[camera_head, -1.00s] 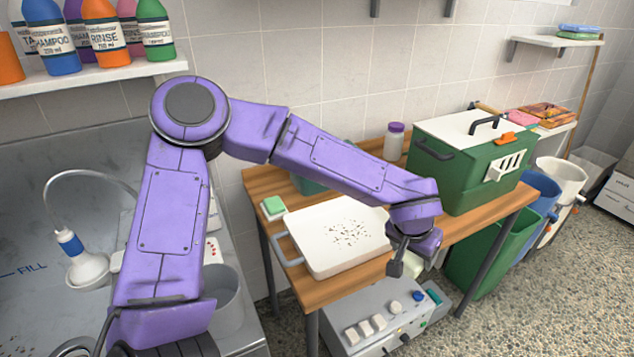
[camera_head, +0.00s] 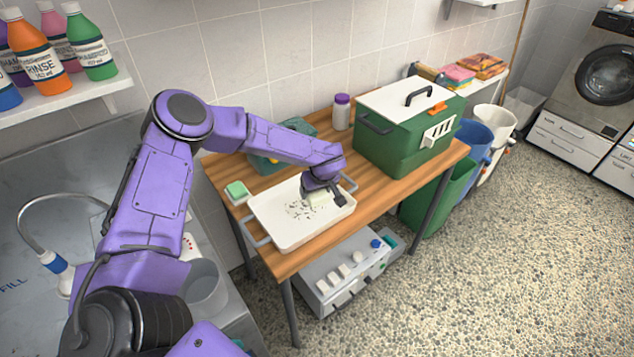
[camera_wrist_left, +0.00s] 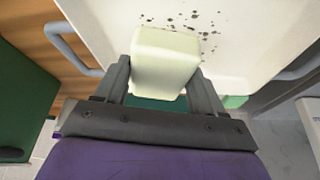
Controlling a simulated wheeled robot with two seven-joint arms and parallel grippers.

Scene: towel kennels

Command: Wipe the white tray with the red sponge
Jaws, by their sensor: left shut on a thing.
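The white tray (camera_head: 268,228) lies on the wooden table, with grey handles at its ends and dark specks (camera_head: 301,209) near its middle. My left gripper (camera_head: 322,196) is over the right part of the tray and is shut on a pale cream sponge (camera_wrist_left: 166,60). In the left wrist view the sponge sits between both fingers, with the specks (camera_wrist_left: 193,27) just beyond it. I cannot tell whether the sponge touches the tray. I see no red sponge. A green-and-white sponge (camera_head: 236,190) lies on the table left of the tray. My right gripper is out of view.
A green box with a white lid (camera_head: 408,130) and a purple-capped jar (camera_head: 341,112) stand at the table's back right. A teal container (camera_head: 268,163) is partly hidden behind my left arm. A grey device (camera_head: 345,272) is below the table. Bottles (camera_head: 92,45) stand on the left shelf.

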